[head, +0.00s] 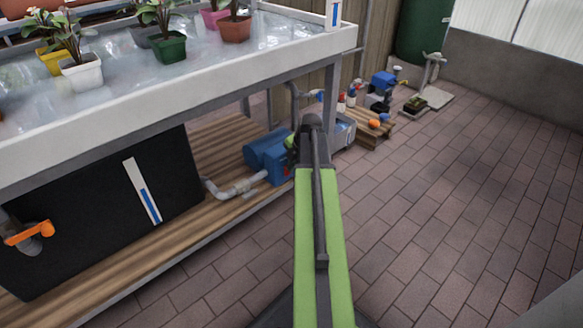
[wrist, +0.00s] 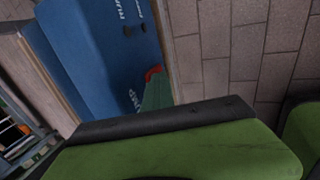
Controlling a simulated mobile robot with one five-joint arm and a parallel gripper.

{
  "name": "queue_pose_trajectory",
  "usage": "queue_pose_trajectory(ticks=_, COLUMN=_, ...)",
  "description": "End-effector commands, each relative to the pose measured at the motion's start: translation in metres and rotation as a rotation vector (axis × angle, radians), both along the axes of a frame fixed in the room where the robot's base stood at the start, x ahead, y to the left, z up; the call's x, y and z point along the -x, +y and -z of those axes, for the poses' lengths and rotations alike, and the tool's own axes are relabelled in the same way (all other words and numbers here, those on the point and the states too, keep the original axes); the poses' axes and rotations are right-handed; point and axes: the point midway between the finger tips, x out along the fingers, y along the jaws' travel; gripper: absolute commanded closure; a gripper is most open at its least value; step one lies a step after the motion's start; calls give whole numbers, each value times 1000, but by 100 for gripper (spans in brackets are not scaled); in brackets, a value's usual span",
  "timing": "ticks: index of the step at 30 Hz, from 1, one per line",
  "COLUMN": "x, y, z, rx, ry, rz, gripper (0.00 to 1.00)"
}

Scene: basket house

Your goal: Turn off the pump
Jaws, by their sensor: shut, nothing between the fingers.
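The blue pump (head: 267,153) sits on the wooden shelf under the plant bench, with a grey pipe running from its left side. My gripper (head: 291,142) is at the pump's right end, mostly hidden behind my arm. It is shut and holds nothing. A red patch (head: 287,172) shows low on the pump's near end. In the wrist view the pump's blue side (wrist: 100,50) carries white lettering, with a small red part (wrist: 153,72) at its edge. A dark green piece (wrist: 157,92) lies against the red part; whether they touch is unclear.
The white-rimmed bench (head: 200,98) with potted plants overhangs the pump. A black tank (head: 110,215) with an orange-handled valve (head: 30,233) stands left on the shelf (head: 200,222). A low pallet (head: 362,125) with bottles lies beyond. The brick floor at right is clear.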

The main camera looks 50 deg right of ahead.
Motion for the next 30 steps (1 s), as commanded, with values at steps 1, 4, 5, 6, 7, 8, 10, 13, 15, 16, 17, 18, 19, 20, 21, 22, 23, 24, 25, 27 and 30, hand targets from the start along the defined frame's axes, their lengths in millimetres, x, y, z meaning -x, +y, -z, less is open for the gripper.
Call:
queue_pose_trajectory(ticks=1, x=-1, y=0, z=1, rx=2, ry=-6, rz=2, gripper=100)
queue_pose_trajectory(ticks=4, x=-1, y=0, z=0, rx=2, ry=-7, rz=2, gripper=100)
queue_pose_trajectory(ticks=5, x=-1, y=0, z=0, rx=2, ry=-7, rz=2, gripper=100)
queue_pose_trajectory(ticks=6, x=-1, y=0, z=-1, rx=2, ry=-7, rz=2, gripper=100)
queue_pose_trajectory(ticks=7, x=-1, y=0, z=-2, rx=1, ry=-7, rz=1, gripper=100)
queue_pose_trajectory(ticks=8, x=-1, y=0, z=-3, rx=1, ry=-7, rz=1, gripper=100)
queue_pose_trajectory(ticks=10, x=-1, y=0, z=-6, rx=1, ry=-7, rz=1, gripper=100)
queue_pose_trajectory(ticks=13, x=0, y=0, z=-12, rx=1, ry=-7, rz=1, gripper=100)
queue_pose_trajectory(ticks=15, x=0, y=0, z=-15, rx=2, ry=-7, rz=2, gripper=100)
queue_pose_trajectory(ticks=16, x=0, y=0, z=-16, rx=2, ry=-7, rz=3, gripper=100)
queue_pose_trajectory(ticks=17, x=0, y=0, z=-17, rx=2, ry=-7, rz=3, gripper=100)
queue_pose_trajectory(ticks=18, x=0, y=0, z=-17, rx=2, ry=-7, rz=3, gripper=100)
queue_pose_trajectory(ticks=19, x=0, y=0, z=-16, rx=2, ry=-7, rz=3, gripper=100)
queue_pose_trajectory(ticks=20, x=0, y=0, z=-16, rx=2, ry=-7, rz=3, gripper=100)
queue_pose_trajectory(ticks=21, x=0, y=0, z=-16, rx=2, ry=-6, rz=3, gripper=100)
queue_pose_trajectory(ticks=22, x=0, y=0, z=-15, rx=2, ry=-6, rz=3, gripper=100)
queue_pose_trajectory(ticks=23, x=0, y=-1, z=-15, rx=2, ry=-6, rz=3, gripper=100)
queue_pose_trajectory(ticks=24, x=0, y=-1, z=-15, rx=2, ry=-6, rz=3, gripper=100)
queue_pose_trajectory(ticks=25, x=0, y=-1, z=-15, rx=2, ry=-6, rz=3, gripper=100)
queue_pose_trajectory(ticks=27, x=1, y=0, z=-16, rx=2, ry=-6, rz=3, gripper=100)
queue_pose_trajectory(ticks=30, x=4, y=1, z=-16, rx=1, ry=-6, rz=2, gripper=100)
